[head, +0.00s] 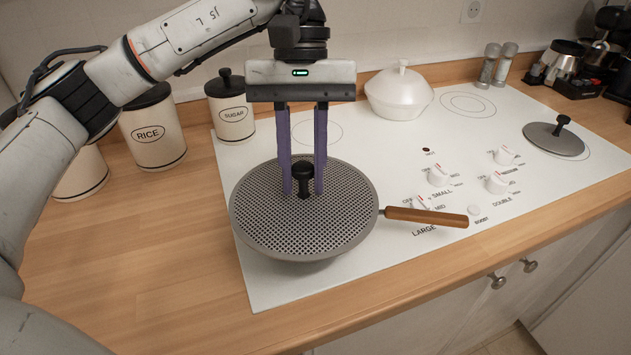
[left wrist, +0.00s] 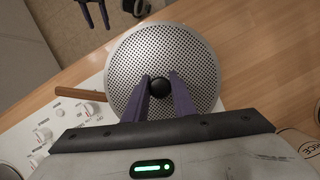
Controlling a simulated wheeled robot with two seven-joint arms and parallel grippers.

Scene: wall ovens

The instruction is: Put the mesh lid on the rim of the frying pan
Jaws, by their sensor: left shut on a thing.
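The mesh lid (head: 280,228) is a round, grey perforated disc with a black knob (head: 303,174) at its centre. It lies over the frying pan (head: 300,256), roughly level and covering its opening. The pan's brown wooden handle (head: 426,216) points right. My left gripper (head: 303,188) comes down from above, its purple fingers on either side of the knob, shut on it. In the left wrist view the lid (left wrist: 130,62) shows with the knob (left wrist: 160,87) between the fingertips. Whether the lid rests fully on the rim is hard to tell. The right gripper (left wrist: 91,18) shows at the top, fingers apart.
The pan is on the white cooktop (head: 370,265), left of several knobs. A white pot (head: 399,95) stands behind. A flat dark lid (head: 554,139) lies at the right. Rice (head: 153,130) and sugar (head: 231,108) canisters stand at the left. The counter's front left is clear.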

